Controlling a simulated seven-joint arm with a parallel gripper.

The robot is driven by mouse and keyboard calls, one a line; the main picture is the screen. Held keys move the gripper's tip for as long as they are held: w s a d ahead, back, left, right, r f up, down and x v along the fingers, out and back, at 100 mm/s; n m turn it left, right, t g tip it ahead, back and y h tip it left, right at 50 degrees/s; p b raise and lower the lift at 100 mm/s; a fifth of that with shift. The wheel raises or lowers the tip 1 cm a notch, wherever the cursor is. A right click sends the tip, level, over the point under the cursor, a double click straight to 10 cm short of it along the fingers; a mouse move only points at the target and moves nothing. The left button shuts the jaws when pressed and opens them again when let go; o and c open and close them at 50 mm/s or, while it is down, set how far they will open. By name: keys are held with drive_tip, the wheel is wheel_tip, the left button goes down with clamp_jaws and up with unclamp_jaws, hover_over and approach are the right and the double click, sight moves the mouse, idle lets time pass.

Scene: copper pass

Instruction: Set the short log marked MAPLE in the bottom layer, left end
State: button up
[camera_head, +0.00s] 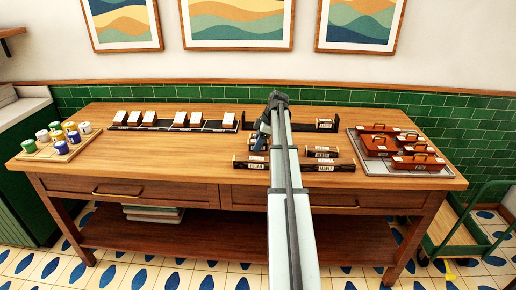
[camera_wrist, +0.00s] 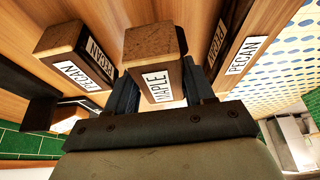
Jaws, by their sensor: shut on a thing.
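The short log marked MAPLE (camera_wrist: 152,48) is between the two fingers of my gripper (camera_wrist: 160,97) in the wrist view, with its label facing the camera. My gripper (camera_head: 262,136) is shut on it above the table; the arm hides much of this spot in the head view. A long dark rack (camera_head: 299,124) lies at the back middle of the table, and a labelled log (camera_head: 325,125) sits at its right end. The arm crosses in front of the rack, and its left end shows only as a dark edge.
PECAN logs flank the held log, one at left (camera_wrist: 68,48) and one at right (camera_wrist: 238,68). Dark logs (camera_head: 251,163) (camera_head: 322,152) lie on the table front.

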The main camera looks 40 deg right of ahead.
wheel_tip(320, 180, up, 7)
drive_tip(key=shift+f, duration=0.1)
drive_tip(key=shift+w, duration=0.2)
wheel_tip(320, 180, up, 2)
hover_over(252, 125)
drive_tip(key=s+d, duration=0.1)
drive_tip(key=shift+m, duration=0.4)
drive_tip(key=shift+d+f, duration=0.1)
drive_tip(key=shift+f, duration=4.85)
drive_tip(key=o, duration=1.1)
drive_tip(key=shift+f, duration=0.15)
drive_tip(key=v, duration=1.2)
drive_tip(key=shift+s, duration=0.25)
